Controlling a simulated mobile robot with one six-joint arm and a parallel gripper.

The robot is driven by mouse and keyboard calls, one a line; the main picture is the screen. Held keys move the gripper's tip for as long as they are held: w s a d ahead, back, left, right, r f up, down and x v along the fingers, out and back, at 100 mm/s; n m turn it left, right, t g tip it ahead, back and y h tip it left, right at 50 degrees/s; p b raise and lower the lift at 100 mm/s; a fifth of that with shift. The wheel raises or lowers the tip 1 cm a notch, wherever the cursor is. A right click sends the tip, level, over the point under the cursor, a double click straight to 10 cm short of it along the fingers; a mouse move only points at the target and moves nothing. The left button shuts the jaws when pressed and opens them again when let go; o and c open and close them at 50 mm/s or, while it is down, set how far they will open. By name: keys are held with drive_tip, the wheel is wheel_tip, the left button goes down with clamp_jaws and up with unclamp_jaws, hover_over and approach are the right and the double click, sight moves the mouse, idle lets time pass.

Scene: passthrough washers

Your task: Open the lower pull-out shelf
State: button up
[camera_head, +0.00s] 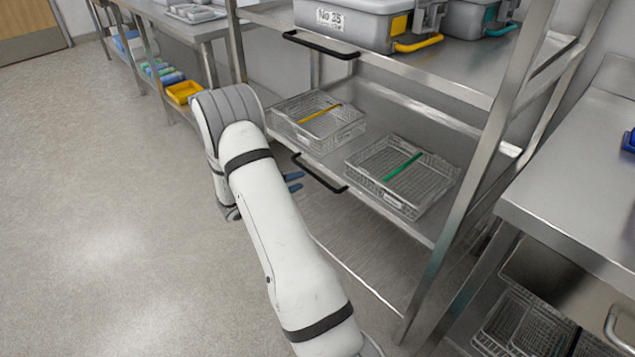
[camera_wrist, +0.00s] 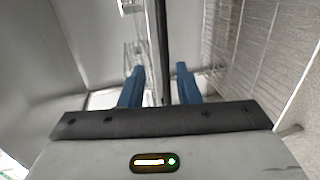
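The lower pull-out shelf (camera_head: 404,228) is a metal shelf in the steel rack, with a black bar handle (camera_head: 320,174) on its front edge. It carries two wire baskets and looks pushed in. My gripper (camera_head: 296,181) has blue fingers and is at the left part of this handle. In the wrist view, the fingers (camera_wrist: 160,68) are apart, with the dark handle bar (camera_wrist: 162,35) running lengthwise between them. A gap shows on both sides of the bar. My arm hides part of the shelf's left front in the head view.
The upper shelf (camera_head: 440,68) above has its own black handle (camera_head: 320,45) and holds grey boxes. A steel table (camera_head: 585,190) stands close on the right. A bench with a yellow tray (camera_head: 183,92) is at the back left. The floor (camera_head: 100,230) on the left is clear.

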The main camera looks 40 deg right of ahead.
sight(313, 176)
drive_tip(key=x, duration=0.5)
drive_tip(key=b+x, duration=0.1)
drive_tip(key=x, duration=0.2)
drive_tip(key=shift+w+f, duration=0.2)
drive_tip(key=shift+f, duration=0.1)
drive_tip(key=shift+c, duration=0.5)
clamp_jaws()
